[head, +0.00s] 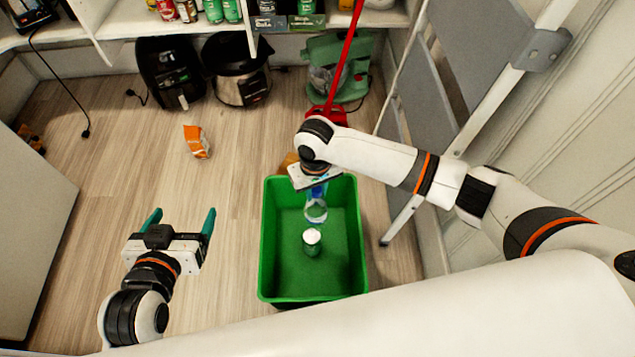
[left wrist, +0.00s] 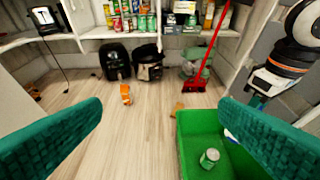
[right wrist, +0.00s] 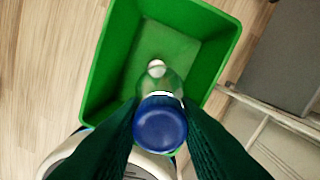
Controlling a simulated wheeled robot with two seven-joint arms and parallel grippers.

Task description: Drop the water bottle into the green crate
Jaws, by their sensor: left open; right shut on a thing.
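The green crate (head: 268,240) stands on the floor in the middle of the head view. A can with a pale top (head: 312,241) stands inside it. My right gripper (head: 318,186) is over the crate, shut on the water bottle (head: 317,212). In the right wrist view the bottle's blue end (right wrist: 160,126) faces the camera between the fingers, with the crate (right wrist: 98,75) beyond it. The bottle's height above the crate floor is hard to tell. My left gripper (head: 181,218) is open and empty, left of the crate. The crate also shows in the left wrist view (left wrist: 190,125).
An orange packet (head: 196,141) lies on the floor left of the crate. A red broom (head: 340,75) stands behind it. An air fryer (head: 168,72), a cooker (head: 237,70) and a green mixer (head: 338,65) sit under the shelves. A ladder (head: 400,130) leans at the right.

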